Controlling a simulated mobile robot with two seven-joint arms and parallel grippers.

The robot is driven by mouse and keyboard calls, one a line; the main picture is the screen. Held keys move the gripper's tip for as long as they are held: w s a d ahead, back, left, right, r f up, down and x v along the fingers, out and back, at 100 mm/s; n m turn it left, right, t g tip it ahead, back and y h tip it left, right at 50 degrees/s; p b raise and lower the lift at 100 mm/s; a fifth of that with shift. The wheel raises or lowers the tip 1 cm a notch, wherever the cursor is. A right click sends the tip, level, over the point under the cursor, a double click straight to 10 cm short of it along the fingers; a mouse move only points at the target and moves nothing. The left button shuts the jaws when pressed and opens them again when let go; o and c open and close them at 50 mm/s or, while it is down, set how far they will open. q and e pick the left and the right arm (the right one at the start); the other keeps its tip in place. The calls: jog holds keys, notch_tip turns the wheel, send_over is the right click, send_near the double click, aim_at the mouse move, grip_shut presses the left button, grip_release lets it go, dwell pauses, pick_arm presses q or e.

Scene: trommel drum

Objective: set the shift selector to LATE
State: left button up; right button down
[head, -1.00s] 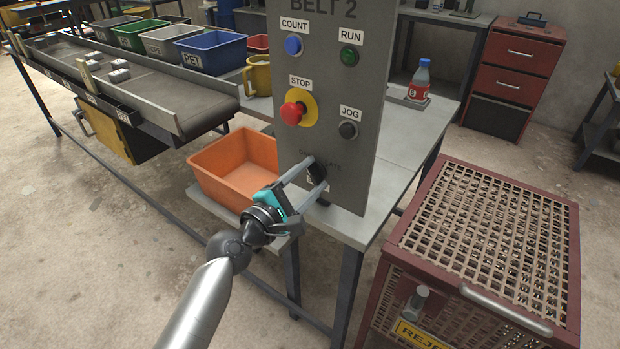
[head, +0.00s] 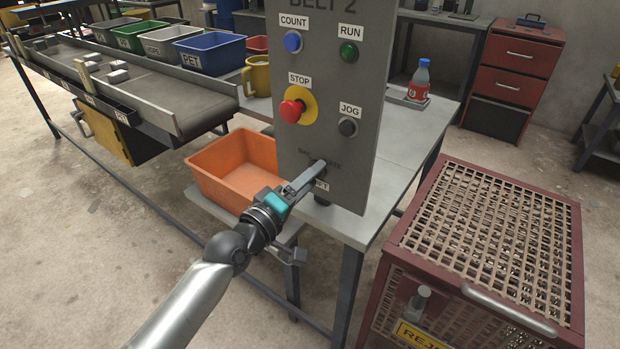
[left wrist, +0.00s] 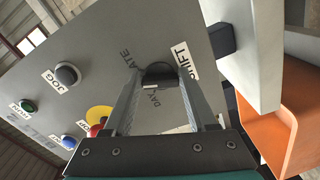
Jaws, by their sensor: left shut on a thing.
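The shift selector is a dark round knob (left wrist: 160,72) low on the grey BELT 2 panel (head: 330,120). The words DAY and LATE and a white SHIFT label (left wrist: 187,61) show around it in the left wrist view. A small pale mark shows at the knob's edge on the DAY side. My left gripper (head: 318,168) is at the panel, shut on the knob, with one fingertip on each side of it in the left wrist view. In the head view the fingers hide the knob and part of the lettering. My right gripper is not in view.
Above the selector are the red STOP button (head: 292,110), black JOG button (head: 348,127), blue COUNT button (head: 293,42) and green RUN button (head: 349,52). An orange bin (head: 235,170) stands left of the panel. A red mesh-topped cage (head: 480,225) stands at right.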

pick_arm(q)
jog(key=m, duration=0.5)
jog(key=shift+f+p, duration=0.15)
jog(key=shift+p, duration=0.2)
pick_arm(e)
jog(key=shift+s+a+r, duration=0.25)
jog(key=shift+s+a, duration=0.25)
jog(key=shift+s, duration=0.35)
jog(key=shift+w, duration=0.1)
pick_arm(q)
jog(key=o, duration=1.4)
jog(key=shift+c, duration=0.2)
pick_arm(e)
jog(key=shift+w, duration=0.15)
